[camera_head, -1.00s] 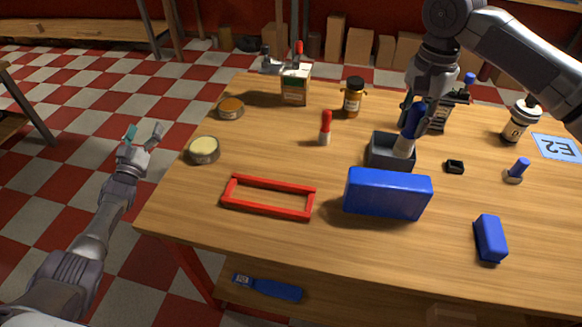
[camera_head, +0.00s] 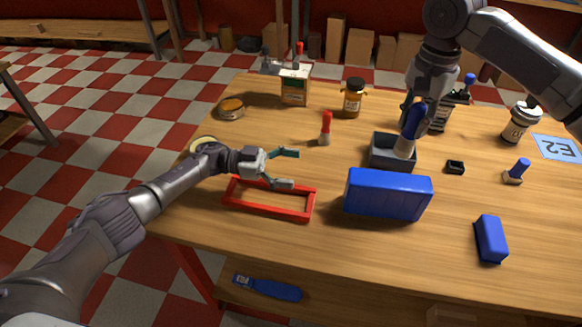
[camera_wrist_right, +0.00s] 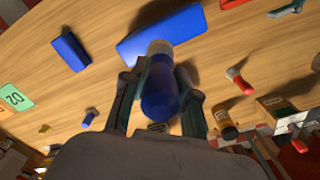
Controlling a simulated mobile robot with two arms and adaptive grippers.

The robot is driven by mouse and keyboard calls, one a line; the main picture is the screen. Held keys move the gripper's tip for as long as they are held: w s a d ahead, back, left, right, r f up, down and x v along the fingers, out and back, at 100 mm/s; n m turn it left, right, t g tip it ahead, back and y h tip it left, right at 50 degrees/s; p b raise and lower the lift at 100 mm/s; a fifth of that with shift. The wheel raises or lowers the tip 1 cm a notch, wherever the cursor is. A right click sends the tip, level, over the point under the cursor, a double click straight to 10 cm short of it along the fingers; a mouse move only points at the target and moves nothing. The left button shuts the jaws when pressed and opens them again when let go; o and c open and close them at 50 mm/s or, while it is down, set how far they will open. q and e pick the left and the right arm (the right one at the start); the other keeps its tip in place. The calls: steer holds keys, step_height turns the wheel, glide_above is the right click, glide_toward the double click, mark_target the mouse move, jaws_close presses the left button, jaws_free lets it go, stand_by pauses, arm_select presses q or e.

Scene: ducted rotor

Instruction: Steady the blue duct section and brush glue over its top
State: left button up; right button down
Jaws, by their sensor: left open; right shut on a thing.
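The blue duct section (camera_head: 387,196) is a large blue block on the table right of centre. It also shows in the right wrist view (camera_wrist_right: 150,30). My right gripper (camera_head: 420,118) is shut on a blue-handled brush (camera_head: 411,128) with a pale lower part. The brush stands slightly tilted at a dark grey open box (camera_head: 381,163) just behind the duct section; its tip is hidden. In the right wrist view the brush (camera_wrist_right: 160,95) lies between both fingers. My left gripper (camera_head: 291,168) is open and empty above the red frame, left of the duct section and apart from it.
The red rectangular frame (camera_head: 266,210) lies under my left gripper. A small blue block (camera_head: 490,238) lies at right front. A red-handled brush (camera_head: 325,128), jars, a carton (camera_head: 295,86) and a blue-topped stub (camera_head: 516,171) stand around. The table front centre is clear.

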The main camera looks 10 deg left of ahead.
mark_target(349, 176)
arm_select(q)
steer(key=d, duration=1.2)
steer(key=shift+s, duration=0.15)
steer(key=c, duration=1.4)
steer(key=shift+o, duration=0.2)
